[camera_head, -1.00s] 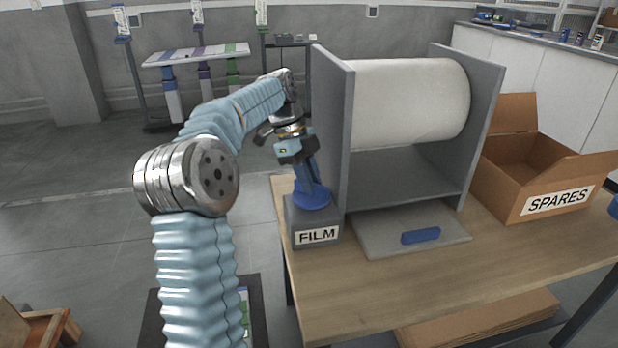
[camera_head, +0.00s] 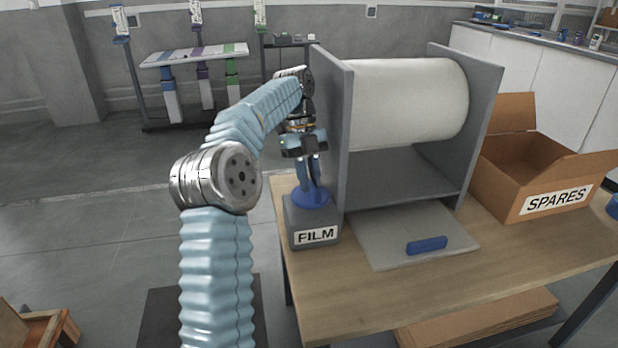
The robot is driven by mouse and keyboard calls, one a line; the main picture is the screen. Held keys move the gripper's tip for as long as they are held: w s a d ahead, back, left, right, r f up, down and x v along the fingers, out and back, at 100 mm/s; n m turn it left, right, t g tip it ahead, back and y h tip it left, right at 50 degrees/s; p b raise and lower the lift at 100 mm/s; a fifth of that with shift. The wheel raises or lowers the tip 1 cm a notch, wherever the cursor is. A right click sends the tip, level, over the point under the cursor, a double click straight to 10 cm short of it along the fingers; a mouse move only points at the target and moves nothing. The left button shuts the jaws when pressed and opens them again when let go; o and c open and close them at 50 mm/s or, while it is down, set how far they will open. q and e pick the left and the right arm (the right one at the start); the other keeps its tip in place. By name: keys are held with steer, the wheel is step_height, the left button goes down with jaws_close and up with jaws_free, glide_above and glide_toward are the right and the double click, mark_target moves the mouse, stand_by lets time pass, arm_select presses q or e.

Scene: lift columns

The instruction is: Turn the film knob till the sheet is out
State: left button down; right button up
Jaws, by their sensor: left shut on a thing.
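The blue film knob (camera_head: 311,198) sits on top of a grey box (camera_head: 308,226) labelled FILM, at the left end of the table. My left gripper (camera_head: 313,186) points down onto the knob from above and is shut on it; its fingers hide part of the knob. A large white film roll (camera_head: 410,100) hangs between two grey upright panels. My right gripper is not in view.
An open cardboard box (camera_head: 535,165) labelled SPARES stands right of the dispenser. The wooden table (camera_head: 370,285) is bare along its front. Flat cardboard (camera_head: 480,320) lies below. Lift columns (camera_head: 205,85) stand at the back left.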

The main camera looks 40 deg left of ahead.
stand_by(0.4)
arm_select(q)
steer(key=c, duration=1)
jaws_free()
steer(key=shift+c, duration=0.2)
